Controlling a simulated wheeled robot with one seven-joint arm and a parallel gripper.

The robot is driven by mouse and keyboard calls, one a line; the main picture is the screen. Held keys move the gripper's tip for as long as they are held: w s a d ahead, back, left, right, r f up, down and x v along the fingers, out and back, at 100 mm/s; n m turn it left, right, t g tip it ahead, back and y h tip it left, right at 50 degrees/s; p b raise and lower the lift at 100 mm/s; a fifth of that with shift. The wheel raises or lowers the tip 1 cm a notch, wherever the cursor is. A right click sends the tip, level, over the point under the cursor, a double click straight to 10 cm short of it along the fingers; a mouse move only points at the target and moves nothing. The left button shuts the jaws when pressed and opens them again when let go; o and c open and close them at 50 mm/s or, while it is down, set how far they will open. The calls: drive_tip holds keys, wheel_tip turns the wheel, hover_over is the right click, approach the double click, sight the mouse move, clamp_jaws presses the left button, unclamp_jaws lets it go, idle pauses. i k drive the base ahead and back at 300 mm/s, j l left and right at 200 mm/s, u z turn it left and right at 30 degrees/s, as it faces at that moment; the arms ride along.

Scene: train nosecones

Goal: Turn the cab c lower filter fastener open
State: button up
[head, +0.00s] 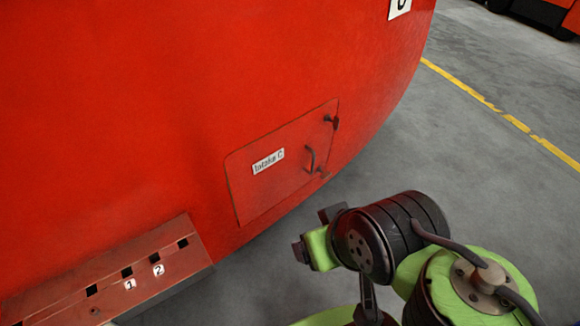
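The panel labelled Intake C (255,192) sits flush in the red nosecone, low on its right side. The lower fastener (322,172) is a small dark piece at the panel's lower right edge. The upper fastener (332,122) is at its upper right corner. A dark curved handle (311,158) stands on the panel just left of the lower fastener. My gripper (313,232) is below the panel and apart from it, seen against the floor. Its dark end pieces show small beside a green body, and whether they are open or shut is unclear. It touches nothing that I can see.
A red ledge (65,285) with numbered slots juts out at the lower left. The nosecone (180,80) curves away to the right. Grey floor (480,130) with a yellow line (500,115) is clear on the right. Another red vehicle (545,12) stands far off.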

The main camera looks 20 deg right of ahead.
sight(324, 176)
drive_tip(key=i+l, duration=0.1)
drive_tip(key=i, duration=0.75)
